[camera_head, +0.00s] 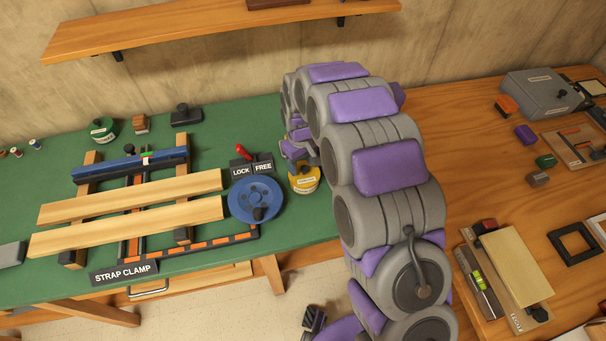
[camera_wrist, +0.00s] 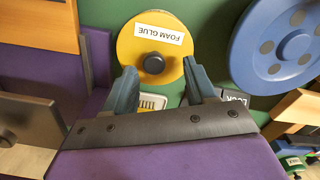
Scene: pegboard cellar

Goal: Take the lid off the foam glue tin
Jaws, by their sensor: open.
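The foam glue tin is yellow and stands on the green bench mat, just right of the blue handwheel. In the head view the tin (camera_head: 304,181) is partly hidden behind my arm. In the wrist view its round yellow lid (camera_wrist: 135,28) carries a white "FOAM GLUE" label and a dark knob (camera_wrist: 153,63), and the lid is on the tin. My gripper (camera_wrist: 158,80) is open and empty, with its two fingertips near the lid's edge on either side of the knob. I cannot tell whether they touch the lid. In the head view my gripper is mostly hidden by my arm.
The blue handwheel (camera_head: 255,199) and the LOCK/FREE plate with a red lever (camera_head: 240,151) stand close beside the tin. The strap clamp with wooden boards (camera_head: 130,210) fills the mat's left. A green tin (camera_head: 103,130) stands farther back.

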